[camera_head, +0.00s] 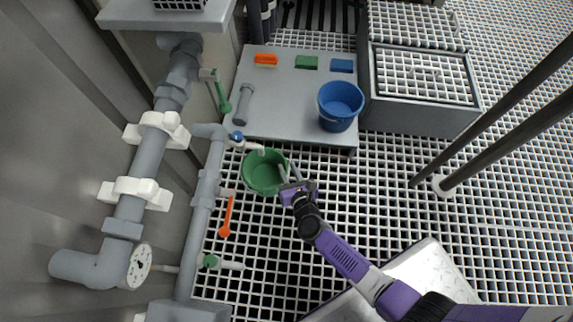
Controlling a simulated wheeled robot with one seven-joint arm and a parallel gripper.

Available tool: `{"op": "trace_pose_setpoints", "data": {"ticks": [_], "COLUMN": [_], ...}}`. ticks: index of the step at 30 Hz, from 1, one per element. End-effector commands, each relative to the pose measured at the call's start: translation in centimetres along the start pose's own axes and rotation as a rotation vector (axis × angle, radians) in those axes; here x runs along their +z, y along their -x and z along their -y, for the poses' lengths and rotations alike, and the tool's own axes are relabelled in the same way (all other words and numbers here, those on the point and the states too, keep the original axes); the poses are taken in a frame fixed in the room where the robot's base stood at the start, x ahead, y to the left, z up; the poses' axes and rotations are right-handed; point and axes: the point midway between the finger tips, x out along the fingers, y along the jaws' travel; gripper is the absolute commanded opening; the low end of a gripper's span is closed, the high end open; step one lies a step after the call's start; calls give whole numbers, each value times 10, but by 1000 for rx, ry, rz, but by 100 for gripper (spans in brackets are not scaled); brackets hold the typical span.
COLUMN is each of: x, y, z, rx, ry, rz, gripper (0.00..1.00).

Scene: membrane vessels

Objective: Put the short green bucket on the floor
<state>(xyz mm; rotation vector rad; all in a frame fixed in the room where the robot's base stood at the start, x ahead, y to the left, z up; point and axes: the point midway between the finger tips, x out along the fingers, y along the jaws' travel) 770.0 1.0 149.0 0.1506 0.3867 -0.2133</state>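The short green bucket (262,174) is left of centre in the head view, its open top facing up and its inside looking empty. It appears over the white floor grating (330,200), just in front of the grey platform. I cannot tell whether its base touches the grating. My gripper (288,173) is at the bucket's right rim, with its fingers reaching to or over that rim. The view is too small to show whether the fingers are closed on the rim or apart.
A blue bucket (340,105) stands on the grey platform (285,110), with orange, green and blue blocks behind it. Grey pipes (205,190) with an orange-handled valve (227,215) run close on the left. A grate-topped box (420,90) and dark posts are right.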

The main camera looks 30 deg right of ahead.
Motion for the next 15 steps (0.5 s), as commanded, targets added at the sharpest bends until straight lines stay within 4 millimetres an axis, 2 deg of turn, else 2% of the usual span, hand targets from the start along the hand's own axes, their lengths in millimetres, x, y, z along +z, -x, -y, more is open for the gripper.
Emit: {"op": "trace_pose_setpoints", "data": {"ticks": [1, 9, 15], "x": [4, 3, 2], "y": [13, 69, 94], "z": [0, 0, 0], "rx": [1, 1, 0], "ry": [0, -1, -1], "rz": [-2, -2, -1], "gripper": [26, 26, 26]}}
